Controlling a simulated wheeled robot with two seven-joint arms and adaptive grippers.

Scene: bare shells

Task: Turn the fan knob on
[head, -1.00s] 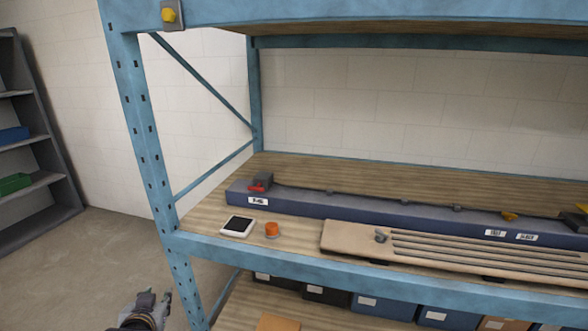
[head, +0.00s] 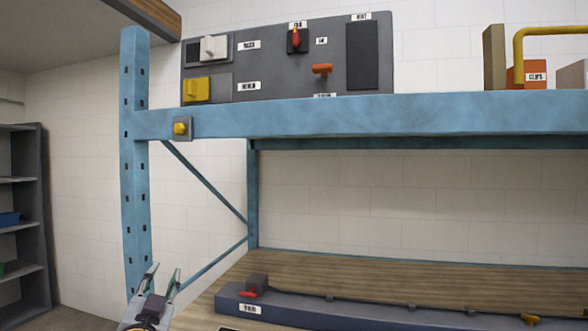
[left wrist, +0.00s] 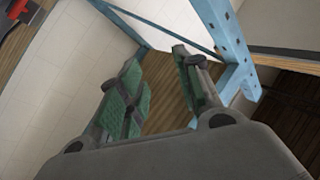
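A dark grey control panel (head: 270,68) stands on the upper shelf in the head view. Near its top middle is a red knob (head: 296,38) on a dark base, under a small label that seems to read FAN. The red knob points roughly upright. My left gripper (head: 164,272) is low at the left, well below the panel, near the blue rack post. Its two fingers are apart with nothing between them, and the left wrist view shows the same open fingers (left wrist: 157,62). My right gripper is not in view.
The panel also carries a white switch (head: 209,47), a yellow block (head: 197,89) and an orange handle (head: 322,70). The blue shelf beam (head: 350,116) with a yellow button (head: 180,128) lies between gripper and panel. A blue-grey strip (head: 350,312) lies on the lower shelf.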

